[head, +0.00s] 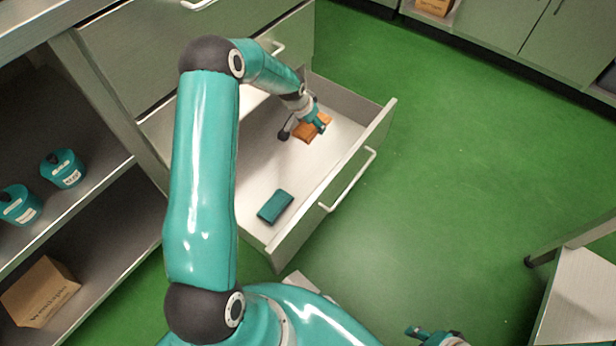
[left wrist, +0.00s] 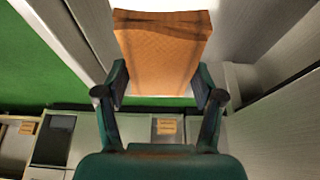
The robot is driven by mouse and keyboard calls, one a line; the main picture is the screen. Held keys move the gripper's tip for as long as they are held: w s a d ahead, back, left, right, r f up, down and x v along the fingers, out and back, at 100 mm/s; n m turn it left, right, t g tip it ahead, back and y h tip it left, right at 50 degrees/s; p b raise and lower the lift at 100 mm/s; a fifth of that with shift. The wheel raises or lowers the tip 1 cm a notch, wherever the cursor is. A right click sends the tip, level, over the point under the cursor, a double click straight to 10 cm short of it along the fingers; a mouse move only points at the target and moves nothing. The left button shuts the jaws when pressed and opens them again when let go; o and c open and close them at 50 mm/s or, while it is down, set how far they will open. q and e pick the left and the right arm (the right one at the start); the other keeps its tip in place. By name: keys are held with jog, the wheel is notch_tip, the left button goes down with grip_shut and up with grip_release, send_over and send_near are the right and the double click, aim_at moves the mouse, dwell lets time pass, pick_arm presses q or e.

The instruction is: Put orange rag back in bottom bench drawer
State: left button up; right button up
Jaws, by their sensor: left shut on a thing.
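The orange rag (head: 305,132) is at the far end of the open bottom bench drawer (head: 262,165). My left gripper (head: 318,122) reaches down into the drawer and is shut on the rag. In the left wrist view the orange rag (left wrist: 160,55) sits between the two fingers of my left gripper (left wrist: 160,88). I cannot tell whether the rag touches the drawer floor. My right gripper (head: 432,335) shows only in part at the bottom edge of the head view, over the floor; its jaws are too small to read.
Shelves at left hold teal tins (head: 64,168) and a cardboard box (head: 40,291). Another drawer is above.

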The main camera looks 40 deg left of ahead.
pick_arm(q)
jog(key=f, duration=0.1)
jog(key=a+f+b, duration=0.1)
jog(key=shift+s+f, duration=0.15)
jog(key=shift+f, duration=0.15)
notch_tip(320, 180, down, 15)
jog(key=b, duration=0.5)
jog(key=shift+f, duration=0.2)
jog(key=shift+f+b, duration=0.7)
jog(key=shift+f, duration=1.3)
pick_arm(e)
notch_tip(320, 180, down, 8)
jog(key=shift+f, duration=0.2)
pick_arm(q)
jog(key=shift+f, duration=0.1)
pick_arm(e)
jog(key=shift+f, duration=0.1)
pick_arm(q)
jog(key=o, duration=1.1)
jog(key=shift+s+r, duration=0.1)
jog(key=shift+r, duration=0.3)
jog(key=p+v, duration=0.4)
jog(key=v, duration=0.7)
jog(key=shift+r, duration=0.2)
pick_arm(e)
jog(key=shift+r, duration=2.05)
